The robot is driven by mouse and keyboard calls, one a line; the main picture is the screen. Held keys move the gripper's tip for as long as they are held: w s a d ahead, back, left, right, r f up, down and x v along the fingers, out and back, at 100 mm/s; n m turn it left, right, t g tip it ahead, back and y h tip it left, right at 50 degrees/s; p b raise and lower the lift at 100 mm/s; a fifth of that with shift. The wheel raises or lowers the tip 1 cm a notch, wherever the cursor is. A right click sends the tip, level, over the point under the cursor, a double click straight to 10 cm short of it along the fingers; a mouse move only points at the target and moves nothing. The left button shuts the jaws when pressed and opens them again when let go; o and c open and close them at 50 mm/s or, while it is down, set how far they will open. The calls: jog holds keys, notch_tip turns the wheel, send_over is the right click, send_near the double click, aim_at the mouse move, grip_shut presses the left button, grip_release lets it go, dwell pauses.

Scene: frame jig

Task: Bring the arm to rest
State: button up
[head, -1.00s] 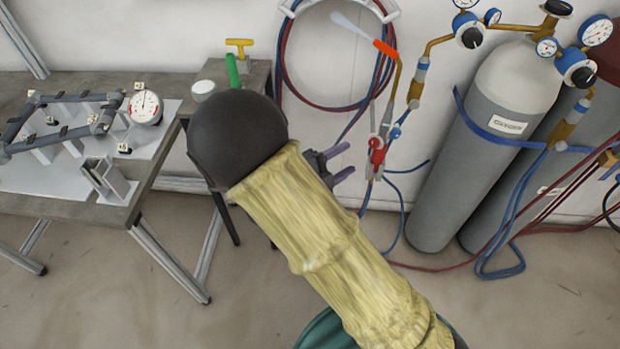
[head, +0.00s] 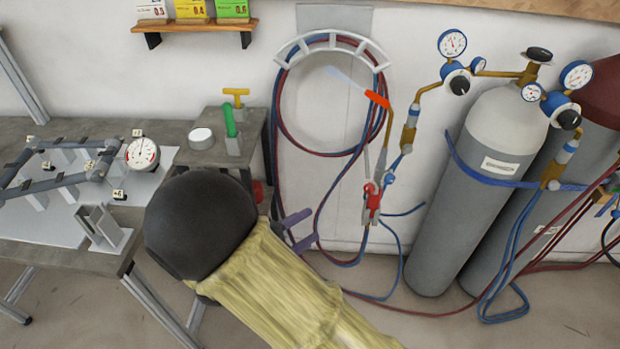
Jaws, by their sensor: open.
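My arm, in a yellow cloth sleeve with a dark round joint, reaches up from the bottom of the head view to the left of centre. My gripper (head: 298,230) shows just right of the dark joint, partly hidden behind the arm. Its purple-grey fingers stand apart and point right, with nothing seen between them. It is in front of the wall and floor, left of the hanging torch (head: 372,200), and looks clear of it, though depth is hard to judge.
A workbench (head: 60,262) with a frame jig and dial gauge (head: 142,154) stands at left. A small side table (head: 215,155) holds green and yellow tools. Coiled hoses (head: 278,120) hang on the wall. Grey gas cylinders (head: 470,200) stand at right. Hoses cross the floor.

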jog(key=shift+w, duration=0.1)
jog(key=w+d+n+g+y, duration=0.2)
jog(key=w+d+n+y, duration=0.4)
jog(key=w+n+y, duration=0.5)
jog(key=s+d+n+g+y, duration=0.2)
jog(key=s+d+n+g, duration=0.5)
jog(key=s+d+n, duration=0.6)
jog(key=s+r+m+p, duration=0.1)
jog(key=r+p, duration=0.7)
jog(key=s+d+r+m+p, duration=0.1)
jog(key=s+r+p, duration=0.1)
jog(key=r+p, duration=0.6)
jog(key=shift+s+d, duration=0.25)
jog(key=shift+d, duration=0.05)
